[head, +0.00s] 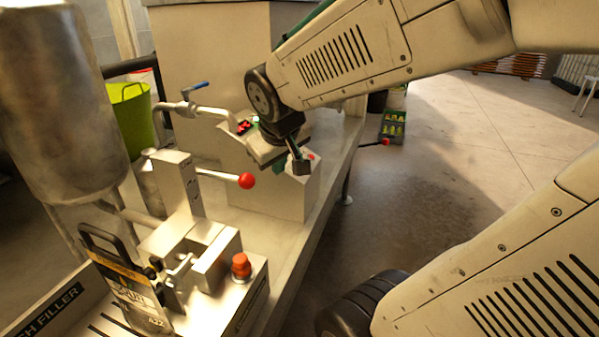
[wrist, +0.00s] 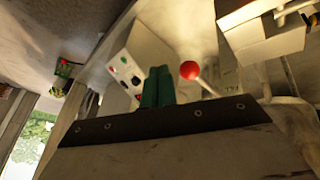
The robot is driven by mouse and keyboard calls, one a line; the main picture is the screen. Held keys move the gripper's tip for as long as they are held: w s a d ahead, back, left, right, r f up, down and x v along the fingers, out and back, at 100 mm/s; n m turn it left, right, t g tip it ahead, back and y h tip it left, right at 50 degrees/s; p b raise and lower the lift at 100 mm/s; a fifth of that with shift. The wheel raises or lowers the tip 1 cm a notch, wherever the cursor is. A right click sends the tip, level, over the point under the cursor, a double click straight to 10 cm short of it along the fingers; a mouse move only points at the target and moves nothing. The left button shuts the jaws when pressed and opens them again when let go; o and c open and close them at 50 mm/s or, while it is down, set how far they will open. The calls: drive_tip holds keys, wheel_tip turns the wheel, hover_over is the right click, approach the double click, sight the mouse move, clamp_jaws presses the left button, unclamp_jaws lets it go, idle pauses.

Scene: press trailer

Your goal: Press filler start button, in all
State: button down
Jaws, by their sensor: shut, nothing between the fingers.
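A pale control box (head: 292,196) stands on the bench below my gripper (head: 279,168). A red button (head: 311,156) shows at its top edge. In the wrist view the panel face (wrist: 122,58) carries several small buttons, among them red and black ones. Their labels are too small to read, so I cannot tell which one is the filler start button. My gripper's green fingers (wrist: 158,85) are shut and empty. They overlap the box's edge in the wrist view; I cannot tell whether they touch it. In the head view my wrist hides part of the panel.
A red-ball lever (head: 246,181) sticks out left of the box. A blue-handled valve pipe (head: 185,107) and a steel tank (head: 60,100) are at the left. Open floor (head: 455,150) lies right.

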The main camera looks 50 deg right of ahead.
drive_tip(key=w+d+f+n+t+h, duration=0.1)
drive_tip(key=w+d+f+t, duration=0.1)
drive_tip(key=w+d, duration=0.5)
drive_tip(key=w+d+f+t+h, duration=0.1)
drive_tip(key=w+d+t, duration=0.15)
drive_tip(key=d, duration=0.85)
drive_tip(key=d+f+n+t+y, duration=0.2)
drive_tip(key=d+f+t, duration=0.2)
drive_tip(key=d, duration=0.5)
wheel_tip(320, 180, down, 2)
drive_tip(key=shift+w+f, duration=0.15)
drive_tip(key=shift+w, duration=0.05)
drive_tip(key=w+a+f, duration=0.1)
drive_tip(key=w+f, duration=0.3)
drive_tip(key=f, duration=0.3)
drive_tip(key=shift+a+f, duration=0.25)
drive_tip(key=shift+f, duration=0.15)
drive_tip(key=shift+s, duration=0.1)
drive_tip(key=shift+w+f, duration=0.2)
drive_tip(key=shift+f, duration=0.15)
